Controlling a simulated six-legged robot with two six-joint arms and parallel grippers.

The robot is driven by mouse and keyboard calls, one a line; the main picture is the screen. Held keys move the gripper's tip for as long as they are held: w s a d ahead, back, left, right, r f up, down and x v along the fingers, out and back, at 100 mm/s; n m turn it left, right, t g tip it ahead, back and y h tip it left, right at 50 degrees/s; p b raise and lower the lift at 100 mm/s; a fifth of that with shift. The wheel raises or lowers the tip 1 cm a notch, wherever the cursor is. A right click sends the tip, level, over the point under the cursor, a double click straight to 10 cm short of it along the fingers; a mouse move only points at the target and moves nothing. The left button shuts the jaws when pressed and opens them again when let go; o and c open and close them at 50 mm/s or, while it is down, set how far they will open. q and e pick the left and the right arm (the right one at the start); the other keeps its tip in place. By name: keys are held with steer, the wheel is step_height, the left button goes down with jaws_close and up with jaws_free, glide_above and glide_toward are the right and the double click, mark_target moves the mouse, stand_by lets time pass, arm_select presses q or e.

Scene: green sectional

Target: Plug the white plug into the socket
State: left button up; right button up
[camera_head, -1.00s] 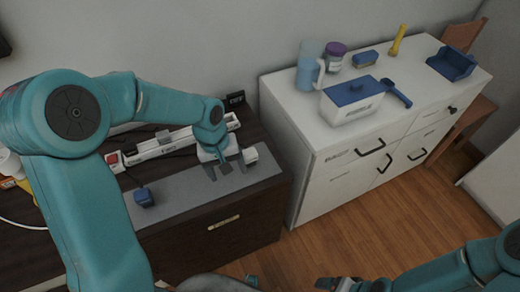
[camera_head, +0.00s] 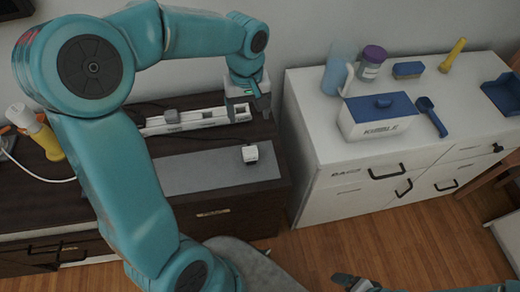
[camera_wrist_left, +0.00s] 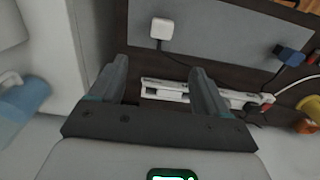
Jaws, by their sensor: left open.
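The white plug (camera_head: 250,154) lies on the grey mat (camera_head: 205,172), near its right end. In the left wrist view the white plug (camera_wrist_left: 161,30) has a cord running from it, ahead of the fingertips. A white power strip with sockets (camera_head: 205,118) lies behind the mat. My left gripper (camera_head: 248,103) is open and empty over the strip's right end, apart from the plug. In the left wrist view its fingers (camera_wrist_left: 160,75) are spread, with the strip (camera_wrist_left: 165,92) beyond them. My right gripper (camera_head: 352,284) is at the bottom edge; its jaws are unclear.
A blue plug (camera_wrist_left: 290,54) lies on the mat, hidden by my arm in the head view. A grey block (camera_head: 171,116) sits on the strip. The white cabinet (camera_head: 300,150) at right holds a kibble box (camera_head: 378,120) and a blue pitcher (camera_head: 338,70). A yellow bottle (camera_head: 45,138) stands left.

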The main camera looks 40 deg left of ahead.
arm_select(q)
glide_above(250, 150)
step_height(250, 150, down, 10)
steer(key=shift+a+r, duration=0.1)
steer(key=shift+s+f, duration=0.1)
steer(key=shift+f, duration=3)
steer(key=c, duration=1.1)
